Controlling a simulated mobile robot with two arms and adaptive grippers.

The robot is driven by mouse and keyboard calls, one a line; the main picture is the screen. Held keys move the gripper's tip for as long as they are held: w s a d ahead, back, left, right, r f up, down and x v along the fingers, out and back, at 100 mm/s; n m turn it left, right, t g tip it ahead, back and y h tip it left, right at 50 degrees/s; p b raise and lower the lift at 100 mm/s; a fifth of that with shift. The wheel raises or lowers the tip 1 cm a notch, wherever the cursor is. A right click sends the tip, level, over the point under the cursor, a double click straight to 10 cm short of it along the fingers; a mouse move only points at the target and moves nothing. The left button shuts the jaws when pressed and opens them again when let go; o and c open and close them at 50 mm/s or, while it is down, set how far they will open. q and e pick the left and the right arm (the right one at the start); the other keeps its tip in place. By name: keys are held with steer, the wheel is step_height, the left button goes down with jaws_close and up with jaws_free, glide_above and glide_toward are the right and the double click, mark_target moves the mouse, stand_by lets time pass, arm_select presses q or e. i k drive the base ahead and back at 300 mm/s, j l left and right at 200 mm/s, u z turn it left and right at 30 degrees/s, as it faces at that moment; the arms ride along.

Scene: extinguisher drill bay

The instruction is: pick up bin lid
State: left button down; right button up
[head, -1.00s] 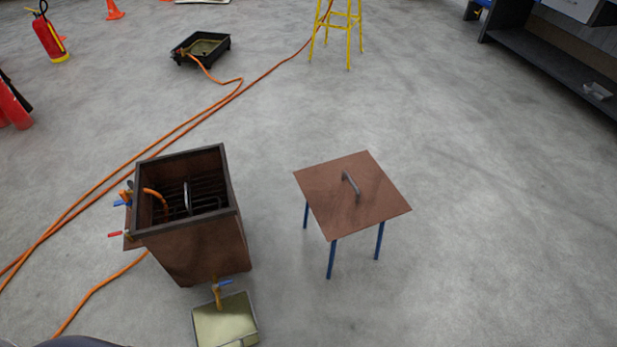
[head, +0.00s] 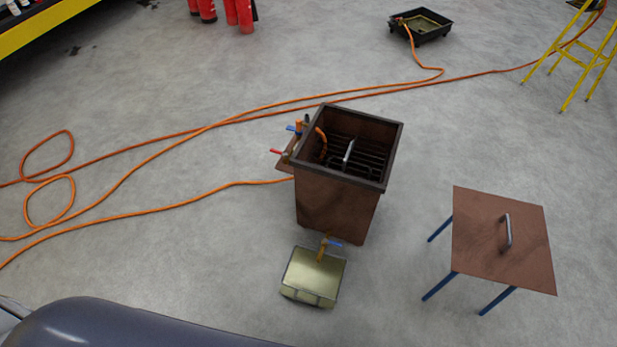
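The bin lid (head: 487,243) is a flat brown square plate with a grey bar handle (head: 506,231) on top. It rests on a stand with blue legs (head: 440,286) at the right of the head view. The open brown bin (head: 338,207) with a dark rim stands to the left of the lid, apart from it. A grate and an orange hose end show inside the bin. Neither gripper is in the head view; only part of my own body shows at the bottom left.
A shallow tray (head: 309,278) with a tap above it sits in front of the bin. Orange hoses (head: 206,128) run across the floor at left. A black tray (head: 420,27), a yellow stepladder (head: 580,60) and red extinguishers (head: 239,14) stand farther back. Floor between bin and lid is clear.

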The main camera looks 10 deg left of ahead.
mark_target(496, 238)
steer(key=z, duration=1.25)
